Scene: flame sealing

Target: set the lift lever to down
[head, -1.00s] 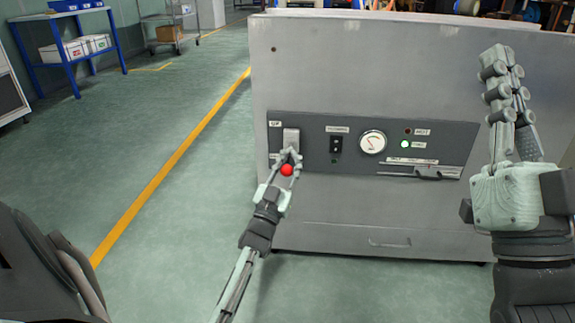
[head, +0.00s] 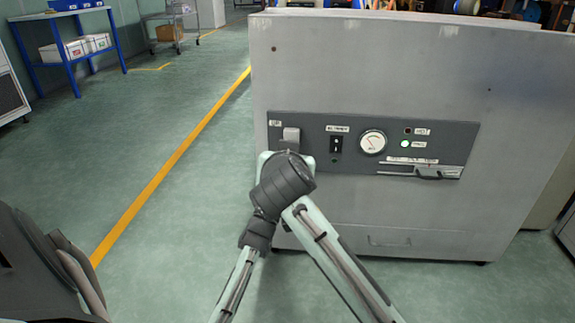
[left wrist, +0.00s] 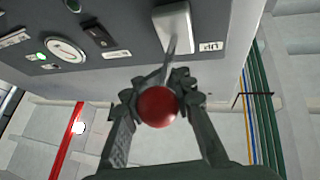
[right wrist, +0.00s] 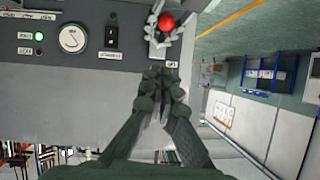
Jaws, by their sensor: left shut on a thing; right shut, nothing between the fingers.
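The lift lever has a red knob (left wrist: 157,106) on a thin metal stem, rising from a pale plate (left wrist: 175,25) on the panel's left end. My left gripper (left wrist: 155,92) is shut on the knob, one finger on each side. The right wrist view shows the same knob (right wrist: 166,22) in the left gripper's fingers. My right gripper (right wrist: 160,76) is shut and empty, close to the lever plate on its label side. In the head view my right wrist hides the knob and both fingertips; only the top of the plate (head: 291,138) shows. I cannot tell the lever's exact tilt.
The dark panel (head: 390,136) also holds a black rocker switch (head: 336,144), a round gauge (head: 372,142), a lit green lamp (head: 406,144) and a slider (head: 428,173). It sits on a large grey cabinet (head: 400,70). Open floor lies left. My arms cross close together before the lever.

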